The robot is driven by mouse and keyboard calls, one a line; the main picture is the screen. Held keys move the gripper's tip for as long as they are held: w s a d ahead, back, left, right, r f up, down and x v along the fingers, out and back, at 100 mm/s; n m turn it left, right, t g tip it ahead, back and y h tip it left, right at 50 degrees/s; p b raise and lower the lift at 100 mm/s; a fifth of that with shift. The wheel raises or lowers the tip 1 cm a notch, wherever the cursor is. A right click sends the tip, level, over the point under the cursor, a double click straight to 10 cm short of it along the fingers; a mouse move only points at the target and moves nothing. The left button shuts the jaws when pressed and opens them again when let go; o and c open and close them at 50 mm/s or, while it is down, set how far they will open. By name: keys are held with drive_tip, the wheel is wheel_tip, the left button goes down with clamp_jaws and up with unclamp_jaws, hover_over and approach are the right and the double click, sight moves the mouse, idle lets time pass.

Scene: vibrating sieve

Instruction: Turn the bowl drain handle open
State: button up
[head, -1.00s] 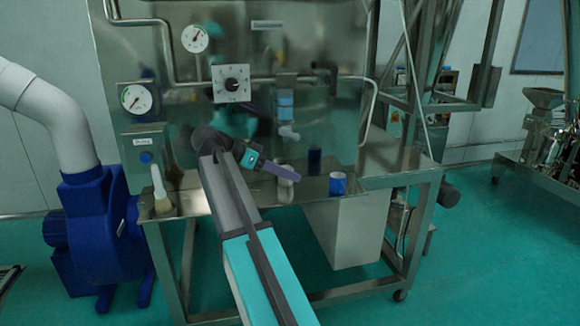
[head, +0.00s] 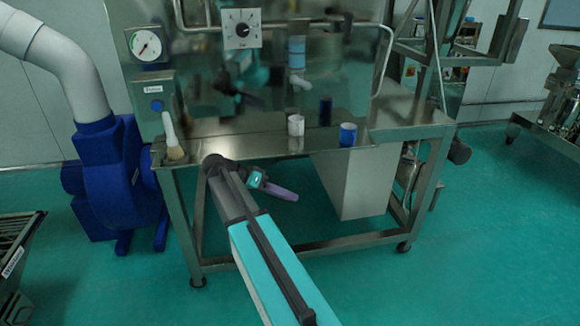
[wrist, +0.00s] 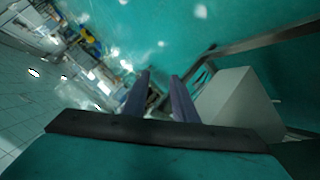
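I cannot make out a bowl or a bowl drain handle in either view. My gripper (head: 294,195) has purple fingers and hangs in front of and below the front edge of the steel bench (head: 240,145) in the head view. In the wrist view the two fingers of my gripper (wrist: 160,82) stand apart with a gap between them, and nothing is visibly held. Past the fingertips the wrist view shows the green floor and a steel frame leg (wrist: 235,43).
On the bench stand a white cup (head: 296,125), a blue cup (head: 347,134) and a brush (head: 172,135). A dial panel (head: 241,28) is behind. A grey box (head: 355,182) sits under the bench at right. A blue blower (head: 110,185) stands left.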

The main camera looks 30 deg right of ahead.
drive_tip(key=s+a+f+n+y, duration=0.1)
drive_tip(key=s+a+f+n, duration=0.3)
drive_tip(key=f, duration=0.6)
drive_tip(key=s+a+f+n+y, duration=0.1)
drive_tip(key=s+a+f, duration=0.2)
drive_tip(key=s+f, duration=0.5)
drive_tip(key=s+a+f+n+y, duration=0.1)
drive_tip(key=s+a+f+n, duration=0.15)
drive_tip(key=f, duration=0.95)
drive_tip(key=s+a+f+n+y, duration=0.7)
drive_tip(key=s+a+f, duration=0.9)
drive_tip(key=s, duration=0.3)
drive_tip(key=shift+f+n+y, duration=0.25)
drive_tip(key=shift+n+y, duration=0.05)
drive_tip(key=shift+n, duration=0.15)
drive_tip(key=shift+a, duration=0.15)
